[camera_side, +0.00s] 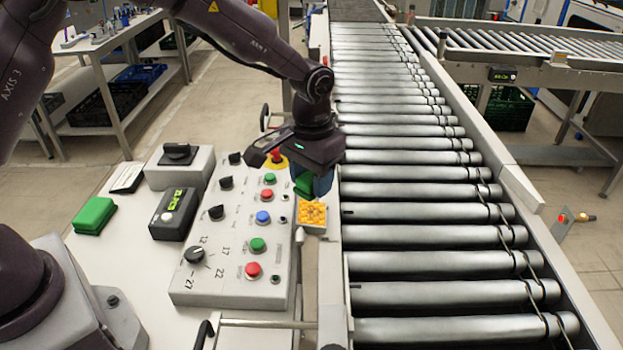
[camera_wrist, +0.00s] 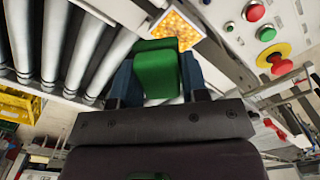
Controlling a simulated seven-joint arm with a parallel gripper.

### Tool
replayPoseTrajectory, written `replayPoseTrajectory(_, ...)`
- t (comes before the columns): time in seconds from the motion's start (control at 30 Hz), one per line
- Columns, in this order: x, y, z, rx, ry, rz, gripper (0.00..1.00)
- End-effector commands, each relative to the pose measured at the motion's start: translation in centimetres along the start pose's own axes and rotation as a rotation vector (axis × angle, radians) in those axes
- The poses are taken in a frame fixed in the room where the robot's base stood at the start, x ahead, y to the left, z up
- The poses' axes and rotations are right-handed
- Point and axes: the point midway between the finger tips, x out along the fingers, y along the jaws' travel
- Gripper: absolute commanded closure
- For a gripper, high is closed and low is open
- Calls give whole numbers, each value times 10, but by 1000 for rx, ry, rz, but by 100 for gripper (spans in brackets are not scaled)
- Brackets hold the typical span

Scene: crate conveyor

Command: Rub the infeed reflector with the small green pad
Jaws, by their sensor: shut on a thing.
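My gripper (camera_side: 320,184) has blue fingers and is shut on the small green pad (camera_side: 304,186). It points down beside the conveyor's near-left rail. In the wrist view the pad (camera_wrist: 155,72) sits between the fingers, with its front end by the reflector. The infeed reflector (camera_side: 312,214) is a square orange-yellow plate with a pale border, beside the rail and the button panel. It also shows in the wrist view (camera_wrist: 181,24), partly hidden behind the pad. The pad is just above or at the reflector's far edge; I cannot tell whether they touch.
A sloped button panel (camera_side: 182,290) with knobs and coloured buttons stands left of the reflector. A larger green block (camera_side: 94,215) and a black box (camera_side: 174,214) lie on the white table. The conveyor rollers (camera_side: 430,236) at right are empty.

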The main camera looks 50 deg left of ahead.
Motion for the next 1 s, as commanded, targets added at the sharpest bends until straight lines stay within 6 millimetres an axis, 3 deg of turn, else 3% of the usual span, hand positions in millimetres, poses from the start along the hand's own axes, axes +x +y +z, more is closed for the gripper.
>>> replayPoseTrajectory(0.47,4,0,1,0,0,0,81)
replayPoseTrajectory(1.0,48,0,1,-1,-2,0,81)
